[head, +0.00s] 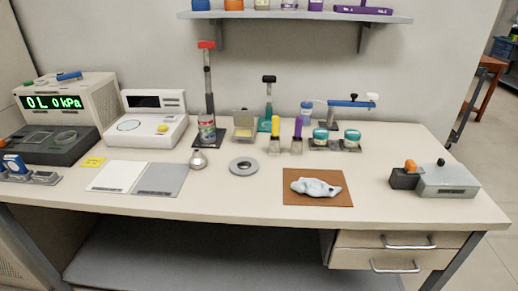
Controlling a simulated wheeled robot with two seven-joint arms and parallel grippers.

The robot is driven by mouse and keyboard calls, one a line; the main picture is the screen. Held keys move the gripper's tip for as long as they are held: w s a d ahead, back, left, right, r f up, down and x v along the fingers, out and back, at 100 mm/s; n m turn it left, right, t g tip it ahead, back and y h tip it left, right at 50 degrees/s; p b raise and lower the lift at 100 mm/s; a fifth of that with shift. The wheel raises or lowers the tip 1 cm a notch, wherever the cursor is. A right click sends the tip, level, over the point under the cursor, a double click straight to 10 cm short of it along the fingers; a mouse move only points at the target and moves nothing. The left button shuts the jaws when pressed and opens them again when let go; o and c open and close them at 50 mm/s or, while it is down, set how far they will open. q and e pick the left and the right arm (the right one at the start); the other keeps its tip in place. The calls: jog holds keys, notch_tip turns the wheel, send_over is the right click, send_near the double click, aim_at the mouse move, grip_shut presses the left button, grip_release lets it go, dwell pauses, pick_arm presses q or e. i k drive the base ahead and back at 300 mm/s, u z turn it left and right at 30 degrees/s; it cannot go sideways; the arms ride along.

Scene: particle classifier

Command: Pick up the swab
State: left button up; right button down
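A long blue bar (350,103) with a pale tip at its right end lies roughly level at the back right of the bench. It may be the swab, but at this size I cannot be sure. It appears raised above the bench, near a blue-capped bottle (307,112); what holds it up is unclear. A crumpled pale blue-white piece (315,187) lies on a brown mat (341,200) at the front middle right. Neither of my grippers is in view.
The bench (240,205) holds two teal-lidded jars (352,138), a grey ring (243,166), a tall red-topped stand (208,80), a white instrument (155,118) and a grey block device (448,181). A shelf (300,15) hangs above.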

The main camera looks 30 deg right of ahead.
aim_at(275, 118)
jog(key=u, duration=1.45)
jog(key=k, duration=1.2)
jog(key=z, duration=1.2)
